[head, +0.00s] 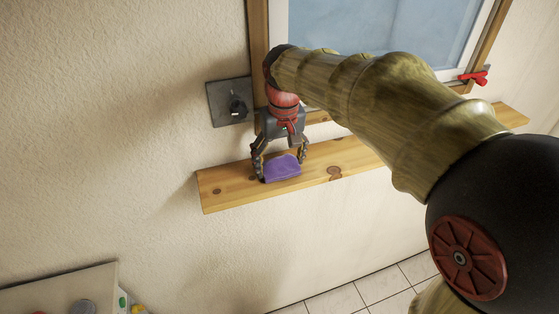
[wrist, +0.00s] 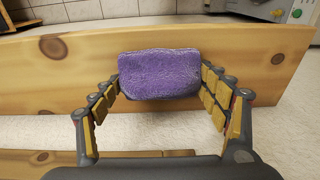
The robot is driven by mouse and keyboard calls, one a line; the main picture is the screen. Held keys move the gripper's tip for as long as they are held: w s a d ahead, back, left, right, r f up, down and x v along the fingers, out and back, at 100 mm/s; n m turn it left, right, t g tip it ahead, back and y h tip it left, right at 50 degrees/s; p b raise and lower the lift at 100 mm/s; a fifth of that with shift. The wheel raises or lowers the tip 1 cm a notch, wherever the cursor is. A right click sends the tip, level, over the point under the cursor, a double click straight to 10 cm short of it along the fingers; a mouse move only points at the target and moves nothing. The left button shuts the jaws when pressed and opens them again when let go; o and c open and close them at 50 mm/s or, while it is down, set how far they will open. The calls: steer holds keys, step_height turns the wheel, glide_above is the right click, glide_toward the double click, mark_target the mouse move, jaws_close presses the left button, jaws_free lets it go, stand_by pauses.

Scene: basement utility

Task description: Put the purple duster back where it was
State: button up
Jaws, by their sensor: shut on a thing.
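The purple duster (head: 283,168) is a small, soft-looking block at the wooden shelf (head: 217,192) below the window. My gripper (head: 281,172) points down over the shelf with a finger on each side of the duster. In the wrist view, the duster (wrist: 160,74) sits between the two fingertips (wrist: 160,82), and they close on its left and right ends. The shelf also shows in the wrist view (wrist: 240,62), behind the duster. I cannot tell whether the duster's underside touches the shelf.
A dark knob on a square plate (head: 230,101) is on the wall left of the window frame. A red handle (head: 473,76) is on the frame's right side. The shelf is bare on both sides of the duster.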

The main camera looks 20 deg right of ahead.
mark_target(281, 170)
steer(key=shift+f, duration=0.1)
steer(key=o, duration=1.1)
step_height(281, 170, up, 12)
steer(key=s, duration=0.2)
steer(key=s+f+t, duration=0.1)
steer(key=s+f, duration=0.3)
steer(key=s, duration=0.2)
steer(key=s+f+t, duration=0.1)
steer(key=s+f, duration=0.4)
steer(key=s, duration=0.2)
steer(key=s+f+t, duration=0.2)
steer(key=s+f, duration=0.2)
steer(key=s, duration=0.3)
steer(key=shift+f, duration=0.4)
steer(key=shift+b, duration=0.3)
